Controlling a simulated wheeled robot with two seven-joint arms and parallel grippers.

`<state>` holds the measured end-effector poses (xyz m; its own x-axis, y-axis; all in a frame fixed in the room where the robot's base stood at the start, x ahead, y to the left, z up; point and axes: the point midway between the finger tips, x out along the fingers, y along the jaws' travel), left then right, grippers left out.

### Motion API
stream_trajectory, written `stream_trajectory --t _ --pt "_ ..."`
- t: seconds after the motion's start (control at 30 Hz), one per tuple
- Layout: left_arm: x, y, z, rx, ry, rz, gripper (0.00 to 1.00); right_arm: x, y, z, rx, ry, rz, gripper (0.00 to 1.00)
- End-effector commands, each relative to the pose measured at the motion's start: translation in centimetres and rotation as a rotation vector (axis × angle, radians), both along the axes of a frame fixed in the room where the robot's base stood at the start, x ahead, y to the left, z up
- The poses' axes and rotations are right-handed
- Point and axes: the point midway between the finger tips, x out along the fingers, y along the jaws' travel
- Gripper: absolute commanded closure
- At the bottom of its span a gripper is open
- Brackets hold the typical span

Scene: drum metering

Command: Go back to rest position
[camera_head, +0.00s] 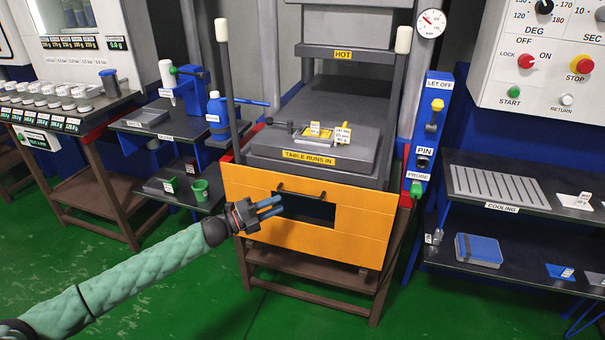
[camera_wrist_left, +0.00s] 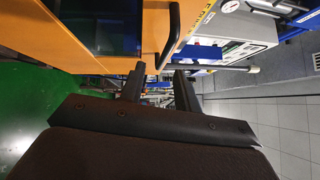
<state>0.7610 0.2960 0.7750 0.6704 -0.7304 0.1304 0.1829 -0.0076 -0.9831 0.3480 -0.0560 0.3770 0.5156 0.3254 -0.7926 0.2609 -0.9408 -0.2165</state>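My left gripper (camera_head: 279,206) is in front of the orange front panel (camera_head: 355,225) of the press, near its dark window (camera_head: 310,212), pointing right. In the left wrist view its two fingers (camera_wrist_left: 158,85) stand apart with nothing between them, so it is open and empty. The dark handle (camera_head: 302,192) on the panel is just beyond the fingertips. It also shows in the left wrist view as a dark bar (camera_wrist_left: 172,35). I cannot tell whether the fingers touch the panel. My right gripper is not in view.
The press table (camera_head: 310,155) carries a small tray with yellow tags. Left stand a shelf with a green cup (camera_head: 200,190) and a blue bottle (camera_head: 217,115). Right are a blue PIN and PROBE post (camera_head: 430,130) and a cooling rack (camera_head: 500,186). Green floor (camera_head: 200,300) is clear at front.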

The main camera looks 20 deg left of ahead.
Motion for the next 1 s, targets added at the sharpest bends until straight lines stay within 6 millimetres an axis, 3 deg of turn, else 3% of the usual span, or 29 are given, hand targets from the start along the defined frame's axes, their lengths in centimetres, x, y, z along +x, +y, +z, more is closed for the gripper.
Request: stream_trajectory --t 0.17,0.33,0.47,0.77,1.0 --pt "-0.4 -1.0 -0.4 -0.029 0.034 0.024 0.68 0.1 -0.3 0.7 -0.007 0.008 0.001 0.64" --pt "-2.2 -4.3 -2.4 -0.157 0.198 0.147 0.68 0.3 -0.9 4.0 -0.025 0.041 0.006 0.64" --pt "-4.7 -6.9 -4.5 -0.287 0.387 0.284 0.68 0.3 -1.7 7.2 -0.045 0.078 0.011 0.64" --pt "-13.7 -10.9 -9.3 -0.552 0.862 0.612 0.68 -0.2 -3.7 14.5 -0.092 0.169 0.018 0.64" --pt "-24.2 -12.9 -11.7 -0.720 1.267 0.891 0.68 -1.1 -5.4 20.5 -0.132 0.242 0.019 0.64"
